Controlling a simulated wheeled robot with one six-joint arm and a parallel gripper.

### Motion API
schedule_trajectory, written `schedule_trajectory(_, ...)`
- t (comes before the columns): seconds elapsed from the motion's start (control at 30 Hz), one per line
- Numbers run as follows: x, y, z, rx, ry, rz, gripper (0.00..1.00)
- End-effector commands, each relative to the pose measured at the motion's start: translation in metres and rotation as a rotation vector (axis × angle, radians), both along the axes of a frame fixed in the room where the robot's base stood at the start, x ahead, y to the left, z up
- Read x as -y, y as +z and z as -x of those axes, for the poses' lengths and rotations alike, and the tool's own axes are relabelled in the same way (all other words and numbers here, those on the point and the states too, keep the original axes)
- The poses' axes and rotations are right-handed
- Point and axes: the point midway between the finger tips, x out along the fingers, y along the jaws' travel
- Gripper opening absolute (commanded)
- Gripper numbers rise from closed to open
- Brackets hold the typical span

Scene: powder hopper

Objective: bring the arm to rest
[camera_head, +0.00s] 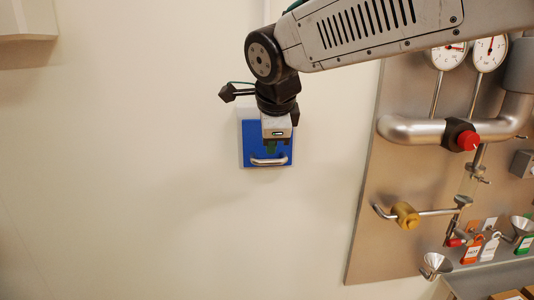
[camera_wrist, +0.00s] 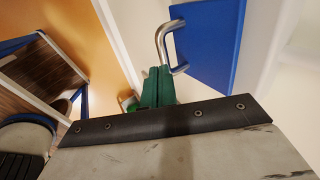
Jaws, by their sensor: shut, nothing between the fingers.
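My arm reaches in from the upper right in the head view, and its wrist bends down in front of the pale wall. My gripper (camera_head: 270,149) points down in front of a blue panel (camera_head: 247,130) with a metal bar handle (camera_head: 269,162). In the wrist view my gripper's green fingers (camera_wrist: 157,86) are together with nothing between them. The handle (camera_wrist: 161,42) shows close beside the fingertips, on the blue panel (camera_wrist: 208,42). I cannot tell whether the fingers touch it.
At the right of the head view a metal board (camera_head: 368,205) carries gauges (camera_head: 489,52), pipes (camera_head: 405,129), a red knob (camera_head: 467,141) and a brass valve (camera_head: 405,215). Funnels and tags hang low on it. A wood-topped shelf (camera_wrist: 42,72) shows in the wrist view.

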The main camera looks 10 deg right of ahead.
Motion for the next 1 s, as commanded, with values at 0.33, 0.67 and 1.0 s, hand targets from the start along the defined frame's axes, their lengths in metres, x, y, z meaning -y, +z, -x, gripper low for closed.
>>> schedule_trajectory(0.33, -0.008, 0.064, 0.043, 0.003, 0.003, -0.001, 0.0)
schedule_trajectory(0.67, -0.009, 0.081, 0.055, -0.011, 0.098, 0.055, 0.0)
schedule_trajectory(1.0, 0.009, 0.018, 0.1, -0.224, 0.862, 0.389, 0.0)
